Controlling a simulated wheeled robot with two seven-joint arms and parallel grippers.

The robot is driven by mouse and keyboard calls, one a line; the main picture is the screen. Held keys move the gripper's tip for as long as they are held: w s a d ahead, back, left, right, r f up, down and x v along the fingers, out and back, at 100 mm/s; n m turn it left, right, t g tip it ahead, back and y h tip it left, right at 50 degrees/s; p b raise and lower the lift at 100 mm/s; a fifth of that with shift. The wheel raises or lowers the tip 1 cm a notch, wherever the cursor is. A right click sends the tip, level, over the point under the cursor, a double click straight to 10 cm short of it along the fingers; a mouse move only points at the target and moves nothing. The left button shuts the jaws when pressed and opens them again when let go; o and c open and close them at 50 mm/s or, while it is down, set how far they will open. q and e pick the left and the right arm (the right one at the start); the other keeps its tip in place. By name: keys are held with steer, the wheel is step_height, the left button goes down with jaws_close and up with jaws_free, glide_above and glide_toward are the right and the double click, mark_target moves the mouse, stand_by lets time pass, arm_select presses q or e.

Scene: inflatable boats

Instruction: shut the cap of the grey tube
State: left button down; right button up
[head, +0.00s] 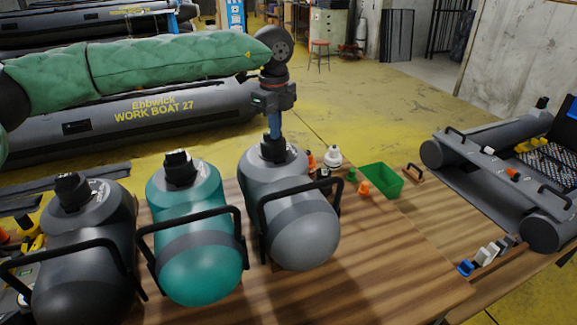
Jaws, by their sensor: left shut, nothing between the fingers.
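The grey tube (303,238) lies on the wooden table, right of a teal tube and a black tube. It has a dark band and a black carry handle. Its black cap (273,151) sits at the far, upper end. My left gripper (274,134) points straight down with its fingers shut and empty, its tips at or just above the cap. I cannot tell whether they touch it. The fingers partly cover the cap, and whether the cap is fully shut is too small to tell. My right gripper is not in view.
The teal tube (200,262) and black tube (82,270) stand close on the left. A green tray (383,181), an orange piece (364,188) and a white-capped bottle (333,157) stand to the right. A grey model boat (480,190) is farther right. The table's front right is bare.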

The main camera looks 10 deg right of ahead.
arm_select(q)
steer(key=shift+w+a, duration=0.4)
steer(key=shift+w, duration=0.15)
steer(key=shift+w+d+r, duration=0.1)
steer(key=shift+w+r, duration=0.15)
steer(key=shift+r, duration=0.85)
steer(key=shift+w+d+r, duration=0.1)
steer(key=shift+w+r, duration=0.1)
steer(key=shift+r, duration=0.85)
steer(key=shift+a+r, duration=0.35)
steer(key=shift+r, duration=0.1)
steer(key=shift+d+r, duration=0.2)
steer(key=shift+r, duration=0.2)
steer(key=shift+s+d+r, duration=0.1)
steer(key=shift+s+r, duration=0.05)
steer(key=shift+s, duration=0.05)
